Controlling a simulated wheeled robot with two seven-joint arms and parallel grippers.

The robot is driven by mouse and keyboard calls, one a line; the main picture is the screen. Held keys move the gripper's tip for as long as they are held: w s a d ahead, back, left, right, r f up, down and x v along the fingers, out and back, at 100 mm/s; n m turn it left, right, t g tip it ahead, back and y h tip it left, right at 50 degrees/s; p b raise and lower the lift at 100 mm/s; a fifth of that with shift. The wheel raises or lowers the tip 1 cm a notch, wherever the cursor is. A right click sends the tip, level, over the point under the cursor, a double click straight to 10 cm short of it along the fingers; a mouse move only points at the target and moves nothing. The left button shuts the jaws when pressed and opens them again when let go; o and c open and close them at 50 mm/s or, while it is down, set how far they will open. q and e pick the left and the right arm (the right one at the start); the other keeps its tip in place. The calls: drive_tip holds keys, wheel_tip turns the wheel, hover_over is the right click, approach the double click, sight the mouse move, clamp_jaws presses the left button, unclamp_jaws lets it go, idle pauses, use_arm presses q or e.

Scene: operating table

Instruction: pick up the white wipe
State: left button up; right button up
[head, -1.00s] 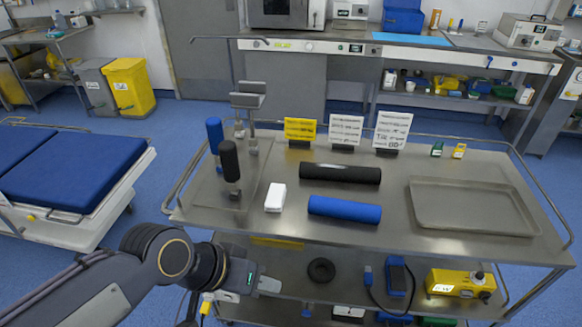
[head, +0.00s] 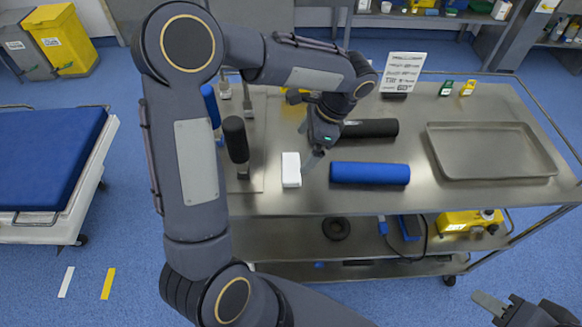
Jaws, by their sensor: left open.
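The white wipe (head: 291,172) is a small white block lying on the steel table top (head: 400,194), between the black upright handle and the blue roll. My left gripper (head: 312,146) points down over the table, just beyond and to the right of the wipe's far end. It is open, with nothing seen between its fingers, and I see no contact with the wipe. Its height above the table is hard to judge. My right gripper (head: 492,304) shows only partly at the bottom right corner, in front of the table and far from the wipe; its opening is unclear.
The blue roll (head: 370,173) lies right of the wipe, with the black roll (head: 372,128) behind it. The black upright handle (head: 236,140) and blue upright handle (head: 210,105) stand on the left. An empty metal tray (head: 490,152) is at right. A white sign (head: 402,72) stands behind.

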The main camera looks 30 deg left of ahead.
sight(291, 166)
use_arm(q)
drive_tip(key=x, duration=0.7)
drive_tip(key=shift+s+f+p, duration=0.2)
drive_tip(key=shift+s+p, duration=0.15)
drive_tip(key=c, duration=0.7)
